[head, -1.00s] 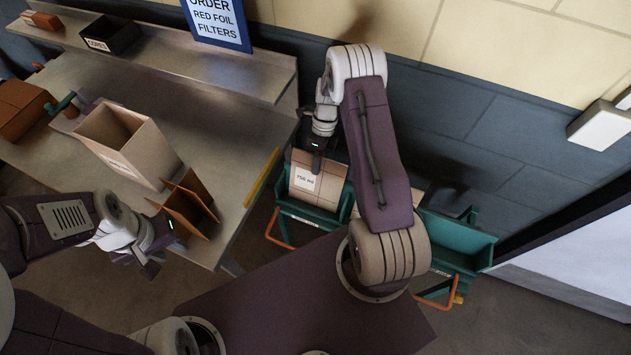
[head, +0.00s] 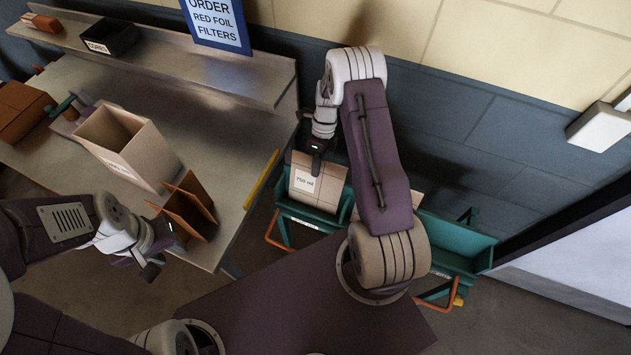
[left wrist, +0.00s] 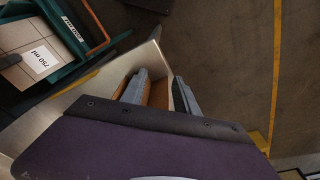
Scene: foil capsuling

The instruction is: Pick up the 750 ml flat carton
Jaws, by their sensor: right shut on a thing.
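The 750 ml flat carton (head: 327,186) is tan with a white "750 ml" label and stands in a green bin (head: 310,217) beyond the table's right end. My right gripper (head: 316,170) points down at the carton's top edge and is shut on it. The carton's lower part is hidden by the bin. It also shows at the upper left of the left wrist view (left wrist: 14,75). My left gripper (head: 150,268) is empty beside the table's front edge. Its fingers (left wrist: 160,92) stand apart in the left wrist view.
A brown divider (head: 186,208) and an open tan box (head: 142,150) stand on the metal table (head: 225,130) near my left gripper. A second green bin (head: 455,245) stands to the right, partly behind my right arm. A wall closes the space behind the bins.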

